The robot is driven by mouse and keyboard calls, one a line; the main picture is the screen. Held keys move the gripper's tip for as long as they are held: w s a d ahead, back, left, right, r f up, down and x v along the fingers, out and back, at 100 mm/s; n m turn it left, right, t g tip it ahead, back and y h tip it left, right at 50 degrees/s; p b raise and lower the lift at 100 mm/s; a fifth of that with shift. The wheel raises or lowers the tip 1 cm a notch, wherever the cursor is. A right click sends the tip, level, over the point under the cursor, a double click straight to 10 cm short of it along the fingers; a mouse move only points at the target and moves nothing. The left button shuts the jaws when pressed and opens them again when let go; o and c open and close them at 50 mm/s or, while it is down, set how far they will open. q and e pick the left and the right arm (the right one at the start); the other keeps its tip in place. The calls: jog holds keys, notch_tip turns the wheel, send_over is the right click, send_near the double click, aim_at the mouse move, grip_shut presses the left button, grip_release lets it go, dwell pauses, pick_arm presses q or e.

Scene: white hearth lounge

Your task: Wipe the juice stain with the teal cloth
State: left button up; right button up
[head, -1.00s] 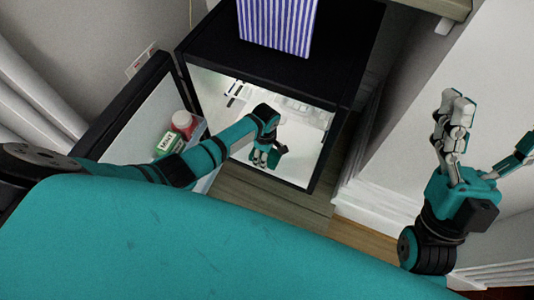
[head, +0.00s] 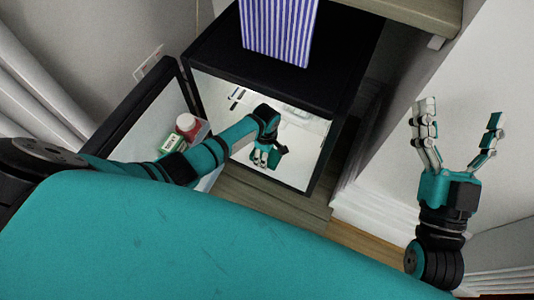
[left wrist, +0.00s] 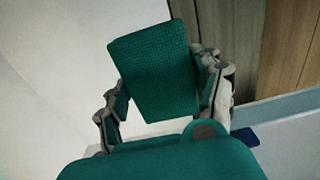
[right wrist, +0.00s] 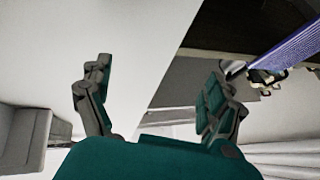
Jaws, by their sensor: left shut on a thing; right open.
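The teal cloth (left wrist: 152,75) is a thick, folded rectangular pad held between the fingers of my left gripper in the left wrist view. In the head view my left gripper (head: 263,158) reaches into the open cabinet and is shut on the cloth, which shows as a small dark teal patch (head: 279,152) beside the fingers. I cannot tell whether the cloth touches a surface. No juice stain can be made out in these views. My right gripper (head: 460,130) is open and empty at the right, in front of the white wall.
The black cabinet (head: 318,170) has a white interior and its door (head: 137,112) stands open to the left. A red-capped jar (head: 186,122) and a green box (head: 172,143) sit in the door shelf. A blue-striped bag (head: 278,30) stands on top. White trim runs at right.

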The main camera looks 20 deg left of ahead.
jog(key=shift+w+d+f+g+h+p, duration=0.2)
jog(key=shift+w+f+g, duration=0.15)
jog(key=shift+f+g, duration=0.35)
jog(key=shift+w+d+f+g+h+p, duration=0.25)
jog(key=shift+f+g, duration=0.2)
jog(key=shift+f, duration=0.55)
jog(key=shift+w+d+f+g+h+p, duration=0.15)
jog(key=shift+w+f+g, duration=0.35)
jog(key=shift+f, duration=0.35)
jog(key=shift+s+a, duration=0.1)
jog(key=shift+s, duration=0.1)
